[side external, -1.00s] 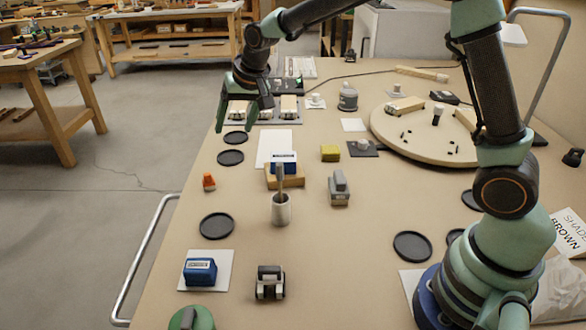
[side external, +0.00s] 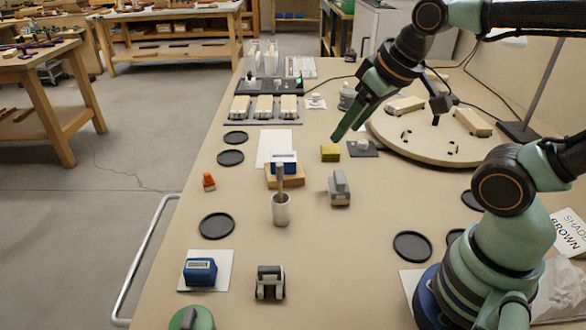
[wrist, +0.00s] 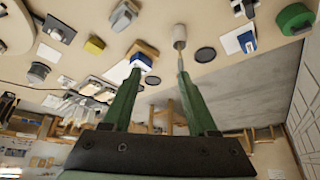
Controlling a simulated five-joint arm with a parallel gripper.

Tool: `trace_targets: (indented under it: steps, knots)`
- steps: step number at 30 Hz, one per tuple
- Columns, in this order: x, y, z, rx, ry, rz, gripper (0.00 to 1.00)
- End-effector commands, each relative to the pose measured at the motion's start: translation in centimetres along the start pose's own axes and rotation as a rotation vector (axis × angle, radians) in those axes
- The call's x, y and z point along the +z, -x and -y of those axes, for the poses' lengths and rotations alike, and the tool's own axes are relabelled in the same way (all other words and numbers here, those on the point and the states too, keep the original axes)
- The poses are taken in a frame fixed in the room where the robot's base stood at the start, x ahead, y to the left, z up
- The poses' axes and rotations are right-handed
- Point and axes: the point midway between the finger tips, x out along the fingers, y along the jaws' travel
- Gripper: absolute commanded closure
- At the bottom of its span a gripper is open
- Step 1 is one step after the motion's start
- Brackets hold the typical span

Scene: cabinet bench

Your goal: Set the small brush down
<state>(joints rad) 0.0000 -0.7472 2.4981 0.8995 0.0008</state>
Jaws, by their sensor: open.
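A slim grey-brown handle (side external: 280,176), which looks like the small brush, stands upright in a pale cup (side external: 282,212) near the middle of the bench. Its lower end is hidden inside the cup. The cup (wrist: 179,34) and the handle also show in the wrist view, the handle pointing toward my right-hand finger. My gripper (side external: 338,137) is over the bench by the yellow block, up and right of the cup in the side view. In the wrist view my gripper (wrist: 158,72) has its two green fingers apart, with nothing held between them.
A blue box on a wooden block (side external: 285,178) stands just behind the cup. A grey device (side external: 340,190) stands to its right, and a black coaster (side external: 217,226) lies to its left. The yellow block (side external: 330,153) and round turntable (side external: 385,135) are near my gripper.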

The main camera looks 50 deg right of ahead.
Motion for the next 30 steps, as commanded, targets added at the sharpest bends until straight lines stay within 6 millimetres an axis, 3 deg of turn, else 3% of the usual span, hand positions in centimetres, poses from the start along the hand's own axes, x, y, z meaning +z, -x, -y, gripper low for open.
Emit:
trace_targets:
  steps: [12,16,23,30]
  knots:
    - [0.1,0.0,0.0,0.000,0.002,0.000,0.41]
    - [-0.8,0.0,0.1,-0.002,0.033,0.006,0.41]
    - [-5.9,-1.0,1.1,-0.019,0.241,0.036,0.41]
    - [-12.0,-4.2,2.8,-0.045,0.510,0.062,0.41]
